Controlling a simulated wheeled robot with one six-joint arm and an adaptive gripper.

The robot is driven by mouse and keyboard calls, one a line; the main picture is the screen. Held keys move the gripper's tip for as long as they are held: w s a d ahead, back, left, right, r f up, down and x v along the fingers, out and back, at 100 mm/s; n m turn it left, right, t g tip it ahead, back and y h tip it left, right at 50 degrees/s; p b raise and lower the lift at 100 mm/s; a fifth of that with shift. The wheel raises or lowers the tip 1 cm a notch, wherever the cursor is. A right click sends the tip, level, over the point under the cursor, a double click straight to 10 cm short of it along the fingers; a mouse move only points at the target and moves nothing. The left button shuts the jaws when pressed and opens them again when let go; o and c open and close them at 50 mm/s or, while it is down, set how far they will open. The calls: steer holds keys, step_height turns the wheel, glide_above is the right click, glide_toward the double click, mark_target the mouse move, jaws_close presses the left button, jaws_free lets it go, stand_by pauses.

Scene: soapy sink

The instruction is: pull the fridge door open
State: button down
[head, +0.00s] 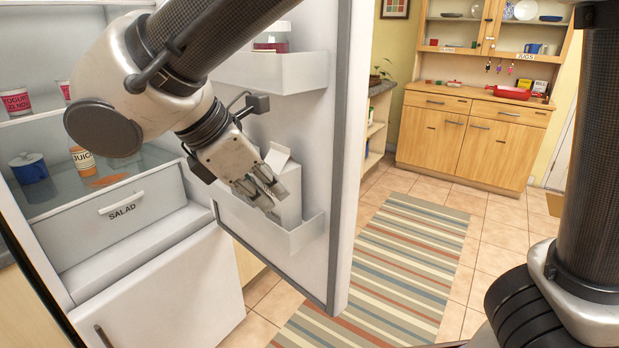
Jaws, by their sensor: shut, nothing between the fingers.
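The fridge door (345,150) stands wide open, swung out to the right, with its inner side and door shelves facing me. The open fridge interior (150,165) shows at the left with shelves and a drawer. My gripper (268,200) is at the inner side of the door, in front of a white carton (287,180) in the lower door shelf (290,240). Its fingers are shut with nothing between them. I cannot tell whether they touch the carton. The door's outer face and handle are hidden.
A lower white door (170,290) is shut. A striped rug (400,265) lies on the tiled floor, clear towards the wooden cabinet (470,130).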

step_height(320, 180, up, 4)
steer(key=a+n+t+h, duration=0.1)
steer(key=a+n+t, duration=0.1)
steer(key=n, duration=0.1)
steer(key=w+d+f, duration=0.6)
steer(key=w+d, duration=0.2)
steer(key=d, duration=0.1)
steer(key=shift+n+h, duration=0.3)
steer(key=shift+w+f, duration=0.1)
steer(key=shift+w, duration=0.05)
